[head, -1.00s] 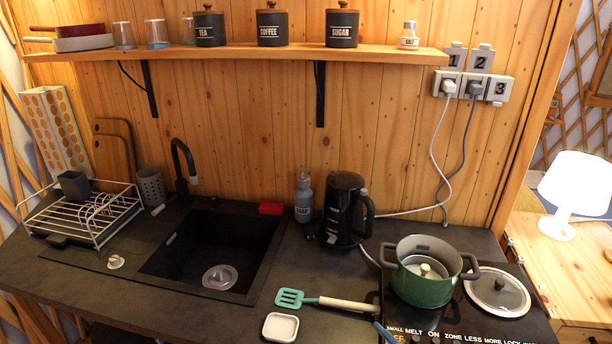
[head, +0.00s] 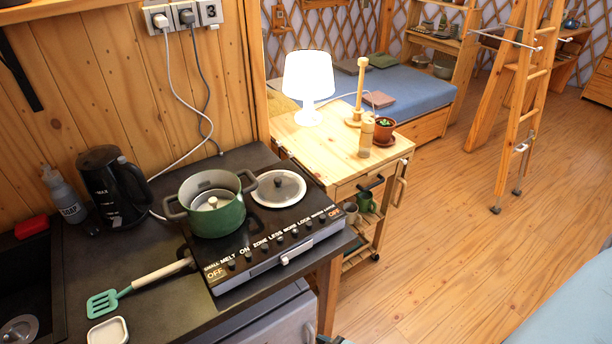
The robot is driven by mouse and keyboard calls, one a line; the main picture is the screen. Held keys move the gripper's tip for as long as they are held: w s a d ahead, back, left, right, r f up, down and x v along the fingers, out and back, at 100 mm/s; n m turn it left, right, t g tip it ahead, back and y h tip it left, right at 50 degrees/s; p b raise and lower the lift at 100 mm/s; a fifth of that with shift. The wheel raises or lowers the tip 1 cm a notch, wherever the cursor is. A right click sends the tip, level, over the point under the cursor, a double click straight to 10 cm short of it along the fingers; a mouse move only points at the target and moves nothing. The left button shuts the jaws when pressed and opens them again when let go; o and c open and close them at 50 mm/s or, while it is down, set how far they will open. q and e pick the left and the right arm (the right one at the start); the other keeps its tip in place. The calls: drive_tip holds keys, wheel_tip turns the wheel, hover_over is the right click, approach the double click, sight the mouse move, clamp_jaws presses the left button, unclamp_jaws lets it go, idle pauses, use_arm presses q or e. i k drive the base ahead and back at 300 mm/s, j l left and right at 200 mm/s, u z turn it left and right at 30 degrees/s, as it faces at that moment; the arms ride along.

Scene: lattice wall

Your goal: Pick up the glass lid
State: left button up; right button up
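A glass lid (head: 278,188) with a pale rim and a small central knob lies flat on the black stove (head: 262,241), at its back right. Just left of it stands a green pot (head: 217,213) with two handles. A smaller pale round lid-like piece with a knob (head: 212,203) shows inside the pot. Neither of my grippers shows in the head view.
A green spatula (head: 137,288) and a white square dish (head: 108,331) lie on the counter left of the stove. A black kettle (head: 113,187) and a grey bottle (head: 64,196) stand behind. A wooden cart (head: 335,160) with a lamp (head: 309,84) stands right. Open floor lies beyond.

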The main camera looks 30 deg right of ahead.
sight(278, 189)
drive_tip(key=z, duration=0.8)
